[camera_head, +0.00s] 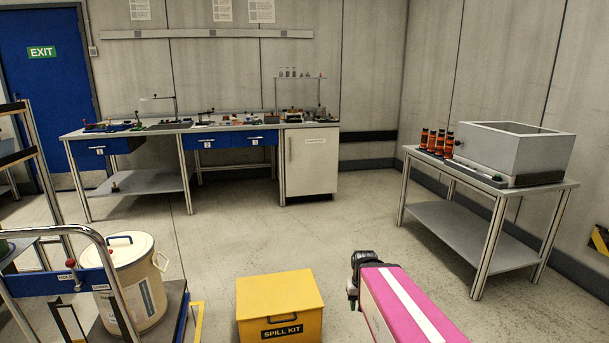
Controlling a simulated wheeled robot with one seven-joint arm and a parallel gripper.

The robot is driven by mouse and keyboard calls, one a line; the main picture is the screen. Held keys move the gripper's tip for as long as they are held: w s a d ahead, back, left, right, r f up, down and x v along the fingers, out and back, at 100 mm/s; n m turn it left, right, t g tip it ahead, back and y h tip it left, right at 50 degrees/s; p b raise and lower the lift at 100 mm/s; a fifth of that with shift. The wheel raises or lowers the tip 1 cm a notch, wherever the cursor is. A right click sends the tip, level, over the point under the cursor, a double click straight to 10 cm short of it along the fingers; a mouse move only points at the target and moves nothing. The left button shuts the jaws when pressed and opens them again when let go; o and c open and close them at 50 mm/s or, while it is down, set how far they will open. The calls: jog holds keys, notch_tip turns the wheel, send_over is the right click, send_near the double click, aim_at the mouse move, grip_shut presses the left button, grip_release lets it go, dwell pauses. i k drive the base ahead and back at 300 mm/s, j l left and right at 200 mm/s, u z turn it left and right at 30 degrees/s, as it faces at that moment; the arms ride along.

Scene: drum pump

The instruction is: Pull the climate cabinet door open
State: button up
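A pale cabinet (311,163) stands under the right end of the long workbench at the back wall. Its front door is shut, with a thin upright handle (290,149) near the left edge and a small label too small to read. I cannot tell for sure that this is the climate cabinet; no other cabinet door shows. My gripper (354,290) is low in the picture, a small dark shape at the end of my pink arm. It is well in front of the cabinet and apart from it. Its fingers are not clear, and nothing shows held.
A yellow spill kit box (280,307) stands on the floor left of my arm. A trolley (62,282) with a cream drum (127,283) is at the left. A side table (452,241) with a grey open box is at the right. The floor between is clear.

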aim_at(311, 154)
jog(key=i+l, duration=0.1)
jog(key=l, duration=0.25)
jog(key=i+l, duration=0.15)
jog(key=l, duration=0.2)
jog(key=i+l+z, duration=0.1)
jog(key=l, duration=0.2)
jog(key=i+l, duration=0.15)
jog(key=l, duration=0.2)
jog(key=i+l+u, duration=0.15)
jog(key=i+l, duration=0.15)
jog(key=i, duration=0.25)
jog(key=i+l+u, duration=0.15)
jog(key=i+l, duration=0.2)
jog(key=i, duration=0.15)
jog(key=i+u, duration=0.2)
jog(key=i, duration=3.6)
jog(key=j+u, duration=0.05)
jog(key=j, duration=0.1)
